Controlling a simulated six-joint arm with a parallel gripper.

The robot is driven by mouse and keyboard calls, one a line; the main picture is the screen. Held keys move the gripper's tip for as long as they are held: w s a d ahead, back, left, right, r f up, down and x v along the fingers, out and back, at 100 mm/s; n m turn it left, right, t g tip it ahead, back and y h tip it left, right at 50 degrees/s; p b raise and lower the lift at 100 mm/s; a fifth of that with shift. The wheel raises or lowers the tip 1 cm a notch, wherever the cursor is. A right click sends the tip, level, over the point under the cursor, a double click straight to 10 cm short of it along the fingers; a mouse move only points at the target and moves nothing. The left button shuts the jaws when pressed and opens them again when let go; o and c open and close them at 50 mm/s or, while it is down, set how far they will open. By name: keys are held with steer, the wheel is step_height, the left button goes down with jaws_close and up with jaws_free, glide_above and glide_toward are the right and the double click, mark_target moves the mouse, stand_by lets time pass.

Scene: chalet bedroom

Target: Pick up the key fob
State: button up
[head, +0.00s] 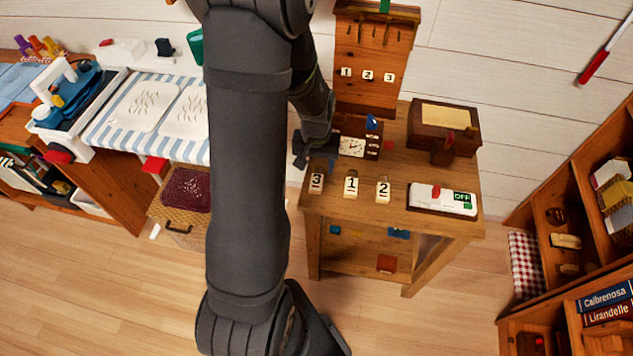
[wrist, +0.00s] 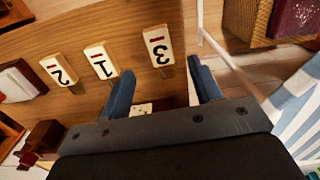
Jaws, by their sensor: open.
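Several white key fobs with black numbers and red marks lie in a row on the wooden table (head: 400,215). Fob 3 (head: 317,183) is leftmost in the head view, then fob 1 (head: 351,187) and fob 2 (head: 383,190). In the wrist view, fob 3 (wrist: 158,46) lies just beyond the gap between my fingertips, with fob 1 (wrist: 100,61) and fob 2 (wrist: 59,70) to its left. My gripper (wrist: 162,80) is open and empty. In the head view my gripper (head: 314,158) is over the table's left edge, behind fob 3, partly hidden by my arm.
An upright key rack (head: 372,50) with labels 1, 2, 3 stands at the back. A small box with a clock-like face (head: 352,147) stands close to my gripper. A brown box (head: 443,125) and a white switch panel marked OFF (head: 442,199) stand to the right.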

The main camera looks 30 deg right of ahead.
mark_target(317, 181)
steer(key=shift+w+d+f, duration=0.1)
steer(key=shift+f, duration=3.35)
steer(key=c, duration=1.1)
